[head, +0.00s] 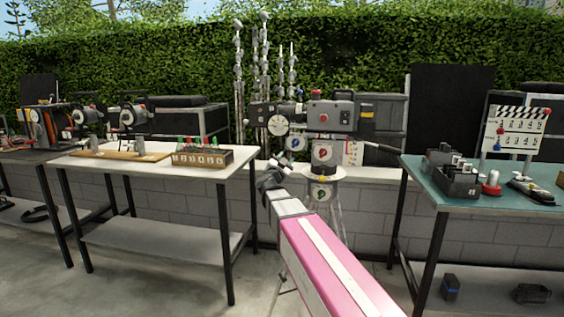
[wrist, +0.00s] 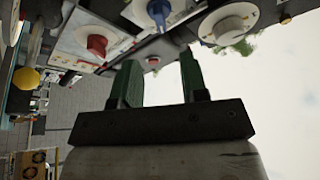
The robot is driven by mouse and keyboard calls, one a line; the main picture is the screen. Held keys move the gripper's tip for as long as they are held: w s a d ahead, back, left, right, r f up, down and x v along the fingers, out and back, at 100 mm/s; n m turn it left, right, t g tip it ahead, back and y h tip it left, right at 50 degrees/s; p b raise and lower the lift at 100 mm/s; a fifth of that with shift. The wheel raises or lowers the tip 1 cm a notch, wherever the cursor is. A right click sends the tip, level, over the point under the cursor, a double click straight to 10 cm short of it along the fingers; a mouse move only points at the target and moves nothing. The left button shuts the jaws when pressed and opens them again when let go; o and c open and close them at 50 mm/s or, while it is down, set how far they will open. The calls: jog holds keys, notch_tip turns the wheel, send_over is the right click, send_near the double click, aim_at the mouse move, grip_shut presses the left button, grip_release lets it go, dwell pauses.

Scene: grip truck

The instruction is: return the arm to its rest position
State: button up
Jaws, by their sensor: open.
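My arm, with a pink and white link, reaches forward in the head view. My gripper (head: 268,178) is at its end, just left of the tripod-mounted camera (head: 335,118). In the wrist view my gripper (wrist: 158,82) shows two green fingers, open and apart, with nothing between them. The camera's red knob (wrist: 97,45), blue knob (wrist: 158,12) and pale round dial (wrist: 228,26) are close beyond the fingertips. I cannot tell whether the gripper touches the camera.
A white-topped table (head: 110,163) with a wooden box (head: 202,157) stands left. A teal-topped table (head: 440,178) with a black case (head: 455,180) and a clapperboard (head: 517,128) stands right. A low block wall and a hedge (head: 170,60) run behind. Floor between the tables is open around the tripod.

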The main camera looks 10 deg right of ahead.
jog(key=s+a+f+n+g+y, duration=0.25)
jog(key=f+n+y, duration=0.4)
jog(key=f, duration=0.55)
jog(key=s+a+f+n+g+y, duration=0.1)
jog(key=s+f+n+g+y, duration=0.3)
jog(key=f+n+y, duration=0.55)
jog(key=s+d+f+m+g+h, duration=0.1)
jog(key=s+d+f+g, duration=0.3)
jog(key=s+f, duration=0.5)
jog(key=s+d+f+m+g+h, duration=0.2)
jog(key=s+d+f+g+h, duration=0.2)
jog(key=s+f+g, duration=0.4)
jog(key=s+d+f, duration=0.1)
jog(key=s+f, duration=0.1)
jog(key=s, duration=0.3)
jog(key=shift+f+m, duration=0.15)
jog(key=shift+m, duration=0.15)
jog(key=shift+a, duration=0.1)
